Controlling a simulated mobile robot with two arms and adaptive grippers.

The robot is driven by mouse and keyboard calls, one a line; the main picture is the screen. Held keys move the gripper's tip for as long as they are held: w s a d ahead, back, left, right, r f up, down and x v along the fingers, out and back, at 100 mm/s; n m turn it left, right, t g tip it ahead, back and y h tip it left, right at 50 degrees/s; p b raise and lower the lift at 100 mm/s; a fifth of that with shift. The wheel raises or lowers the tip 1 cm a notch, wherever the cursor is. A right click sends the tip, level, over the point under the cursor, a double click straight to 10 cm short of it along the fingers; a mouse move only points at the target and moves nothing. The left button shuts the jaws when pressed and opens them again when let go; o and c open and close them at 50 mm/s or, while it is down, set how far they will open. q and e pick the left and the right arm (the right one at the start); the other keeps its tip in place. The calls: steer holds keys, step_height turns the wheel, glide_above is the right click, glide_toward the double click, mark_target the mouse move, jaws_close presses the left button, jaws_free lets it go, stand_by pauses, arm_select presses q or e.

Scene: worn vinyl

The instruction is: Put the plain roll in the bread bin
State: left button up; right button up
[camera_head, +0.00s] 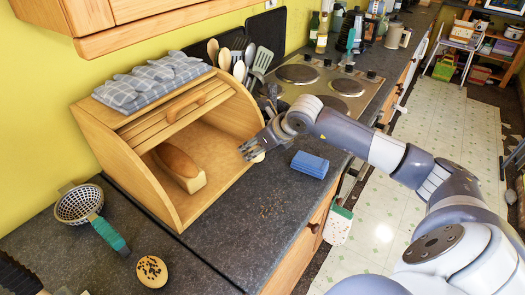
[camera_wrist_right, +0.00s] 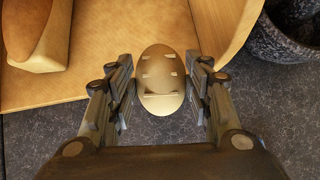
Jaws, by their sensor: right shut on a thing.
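The plain roll (camera_wrist_right: 161,72) is a small golden oval with pale slashes on top. In the right wrist view it sits between the two fingers of my right gripper (camera_wrist_right: 160,92), which is shut on it. In the head view my right gripper (camera_head: 253,150) is at the open front of the bread bin, and only a bit of the roll (camera_head: 259,157) shows. The wooden bread bin (camera_head: 133,173) has its slatted front rolled up. The roll is over the bin's front floor edge (camera_wrist_right: 95,90); I cannot tell whether it touches. My left gripper is not in view.
A brown loaf (camera_head: 180,168) lies inside the bin at left; the right part of its floor is free. A utensil pot stands right of the bin.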

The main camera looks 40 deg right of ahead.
steer(key=shift+w+a+f+b, duration=0.15)
steer(key=shift+w+a+b, duration=0.3)
steer(key=shift+w, duration=1.1)
steer(key=shift+w+a+f+b, duration=0.2)
steer(key=shift+w+a, duration=0.45)
steer(key=shift+w, duration=0.85)
steer(key=shift+w+a+f+b, duration=0.1)
steer(key=shift+w+a+b, duration=0.4)
steer(key=shift+w, duration=1.05)
steer(key=shift+f+b, duration=0.35)
steer(key=shift+f, duration=0.1)
steer(key=shift+f, duration=0.25)
steer(key=o, duration=1.1)
steer(key=shift+r, duration=0.1)
steer(key=shift+p+v, duration=0.3)
steer(key=shift+v, duration=0.8)
steer(key=p+v, duration=0.1)
steer(key=v, duration=0.3)
steer(key=shift+s+d+r, duration=0.1)
steer(key=shift+s+r, duration=0.1)
steer(key=shift+s, duration=0.15)
